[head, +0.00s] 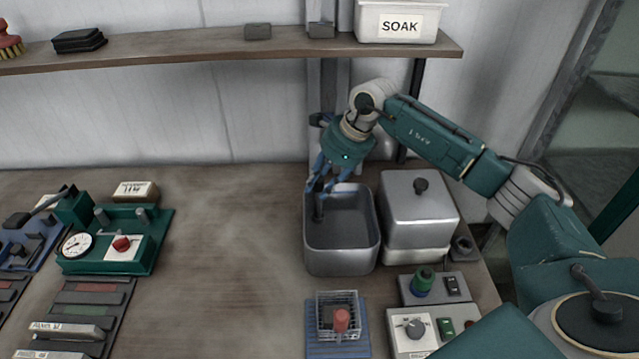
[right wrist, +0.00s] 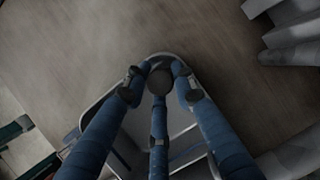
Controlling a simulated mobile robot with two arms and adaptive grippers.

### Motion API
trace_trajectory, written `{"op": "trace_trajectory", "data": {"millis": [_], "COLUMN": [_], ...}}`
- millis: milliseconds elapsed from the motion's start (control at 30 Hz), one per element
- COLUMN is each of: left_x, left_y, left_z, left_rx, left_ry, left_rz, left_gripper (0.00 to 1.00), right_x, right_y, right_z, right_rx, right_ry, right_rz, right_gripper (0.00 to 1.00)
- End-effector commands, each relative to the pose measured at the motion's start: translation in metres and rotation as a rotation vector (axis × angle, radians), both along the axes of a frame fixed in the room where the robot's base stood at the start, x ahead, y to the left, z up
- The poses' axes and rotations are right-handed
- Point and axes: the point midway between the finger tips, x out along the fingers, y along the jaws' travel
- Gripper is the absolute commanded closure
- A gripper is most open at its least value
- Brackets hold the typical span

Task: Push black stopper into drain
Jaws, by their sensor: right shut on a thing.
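The metal basin (head: 341,262) stands on the bench near the middle of the head view, and its rim also shows in the right wrist view (right wrist: 108,98). My right gripper (head: 318,186) reaches down over the basin's left back part. Its blue fingers are shut on a dark round piece, the black stopper (right wrist: 160,82). In the head view the stopper (head: 318,210) hangs under the fingertips, inside the basin outline. The drain is not visible, and I cannot tell whether the stopper touches the floor. My left gripper is not in view.
A lidded metal box (head: 420,205) stands close at the basin's right. A wire basket (head: 338,318) and a control box (head: 425,328) are in front. A green gauge fixture (head: 120,240) is at left. A shelf (head: 220,45) runs behind. The bench left of the basin is clear.

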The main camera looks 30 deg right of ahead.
Motion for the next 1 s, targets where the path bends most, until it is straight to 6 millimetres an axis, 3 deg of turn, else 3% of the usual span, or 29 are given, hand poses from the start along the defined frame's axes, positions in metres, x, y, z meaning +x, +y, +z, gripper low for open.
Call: {"op": "trace_trajectory", "data": {"millis": [267, 300, 400, 800, 1000], "left_x": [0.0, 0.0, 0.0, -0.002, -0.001], "left_y": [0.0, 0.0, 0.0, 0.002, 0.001], "left_z": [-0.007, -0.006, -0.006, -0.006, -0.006], "left_rx": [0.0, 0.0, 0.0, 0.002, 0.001], "left_ry": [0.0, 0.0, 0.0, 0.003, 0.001], "left_rz": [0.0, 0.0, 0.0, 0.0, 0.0], "left_gripper": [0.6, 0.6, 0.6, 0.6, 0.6], "right_x": [0.0, 0.0, 0.0, 0.0, -0.006], "right_y": [0.0, 0.0, 0.0, -0.001, -0.008], "right_z": [-0.008, -0.007, -0.007, -0.006, 0.017], "right_rx": [0.0, 0.0, -0.001, -0.001, -0.002], "right_ry": [-0.001, -0.001, -0.001, 0.001, -0.004], "right_rz": [0.0, 0.0, 0.0, 0.0, -0.003], "right_gripper": [1.0, 0.71, 0.52, 0.52, 0.52]}}
